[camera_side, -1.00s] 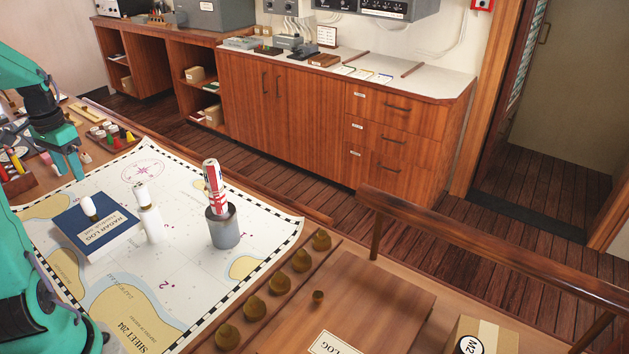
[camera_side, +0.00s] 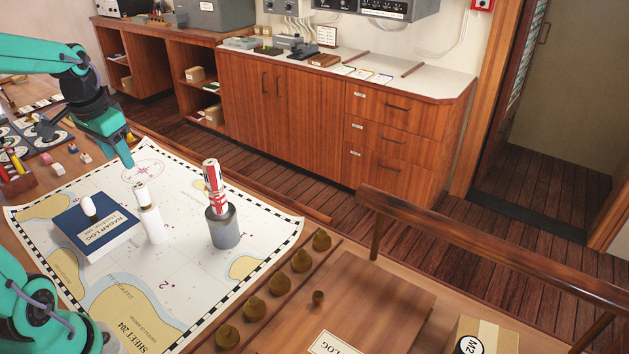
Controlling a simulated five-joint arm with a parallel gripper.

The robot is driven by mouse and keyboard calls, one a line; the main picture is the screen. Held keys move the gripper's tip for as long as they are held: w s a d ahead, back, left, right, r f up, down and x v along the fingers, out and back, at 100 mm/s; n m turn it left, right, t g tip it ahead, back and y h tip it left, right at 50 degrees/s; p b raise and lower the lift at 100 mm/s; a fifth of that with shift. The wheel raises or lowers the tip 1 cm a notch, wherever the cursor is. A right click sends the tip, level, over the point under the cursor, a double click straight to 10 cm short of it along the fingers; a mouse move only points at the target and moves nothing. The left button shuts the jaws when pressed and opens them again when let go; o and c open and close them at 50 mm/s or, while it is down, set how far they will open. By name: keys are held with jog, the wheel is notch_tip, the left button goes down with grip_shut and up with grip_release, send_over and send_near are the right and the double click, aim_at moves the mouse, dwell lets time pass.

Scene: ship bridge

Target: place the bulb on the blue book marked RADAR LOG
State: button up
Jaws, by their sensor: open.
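The blue book marked RADAR LOG (camera_side: 112,240) lies flat on the sea chart, at the left of the picture. The white bulb (camera_side: 89,207), with a dark lower end, is on top of the book near its far edge. My gripper (camera_side: 127,163) is open and empty, pointing down above the far edge of the chart. It is behind the book and apart from the bulb. The exact gap between its fingers is hard to see from this side.
A grey cup (camera_side: 222,230) holding a red and white tube (camera_side: 213,185) stands further right. Several brass weights (camera_side: 280,284) line a wooden rail. The chart's (camera_side: 180,285) front middle is clear.

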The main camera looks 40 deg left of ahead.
jog(key=s+d+r+t, duration=0.1)
jog(key=s+d, duration=0.1)
jog(key=d, duration=0.7)
jog(key=s+d+r+m+t+h, duration=0.1)
jog(key=s+d+t, duration=0.1)
jog(key=d, duration=0.7)
jog(key=shift+s+t, duration=0.3)
jog(key=shift+s, duration=0.15)
